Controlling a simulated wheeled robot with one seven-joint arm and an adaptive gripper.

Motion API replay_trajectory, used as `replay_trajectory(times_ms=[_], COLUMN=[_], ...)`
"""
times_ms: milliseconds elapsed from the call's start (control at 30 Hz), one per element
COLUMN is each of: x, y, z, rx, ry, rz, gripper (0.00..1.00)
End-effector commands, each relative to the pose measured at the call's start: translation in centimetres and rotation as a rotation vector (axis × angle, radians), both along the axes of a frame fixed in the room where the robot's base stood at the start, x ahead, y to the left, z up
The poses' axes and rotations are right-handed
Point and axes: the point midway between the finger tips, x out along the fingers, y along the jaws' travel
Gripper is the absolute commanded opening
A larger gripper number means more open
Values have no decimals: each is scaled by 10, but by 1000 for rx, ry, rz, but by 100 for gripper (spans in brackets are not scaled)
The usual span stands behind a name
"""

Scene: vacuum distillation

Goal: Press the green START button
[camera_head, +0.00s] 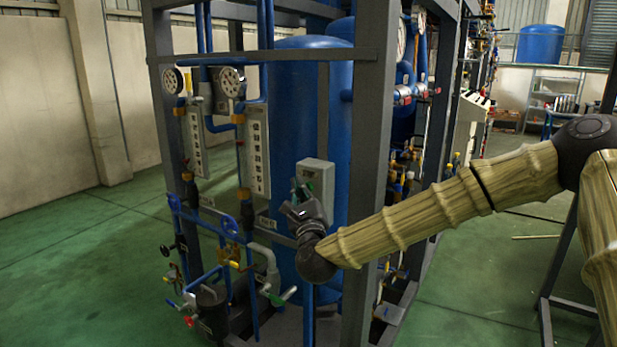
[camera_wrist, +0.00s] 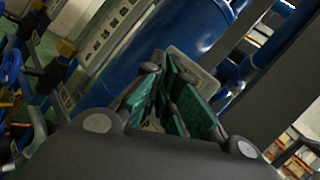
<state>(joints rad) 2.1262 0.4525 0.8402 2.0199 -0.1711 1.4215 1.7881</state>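A grey control box (camera_head: 317,176) is mounted on the frame in front of the blue tank. It also shows behind the fingers in the wrist view (camera_wrist: 205,77). My gripper (camera_head: 296,200) is in front of the box's lower left part, close to it in the picture. I cannot tell whether they touch. In the wrist view, my gripper's fingers (camera_wrist: 170,80) have teal pads and lean towards each other over the box. Whether the tips meet is unclear, and I see nothing held. The green START button cannot be made out; the fingers cover much of the box.
A grey frame post (camera_head: 368,150) stands right of the box, with my forearm passing in front of it. The blue tank (camera_head: 292,110) is behind. Gauges (camera_head: 231,81), pipes and valves (camera_head: 230,225) crowd the left. Open green floor (camera_head: 80,260) lies at the left.

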Motion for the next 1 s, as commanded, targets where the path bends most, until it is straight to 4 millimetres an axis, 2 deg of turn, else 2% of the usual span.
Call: replay_trajectory(times_ms=[33, 267, 1000], x=[2, -1, -46], y=[-4, -1, 34], z=[0, -2, -3], rx=[1, 1, 0], ry=[0, 2, 3], rz=[-9, -7, 2], gripper=[0, 0, 0])
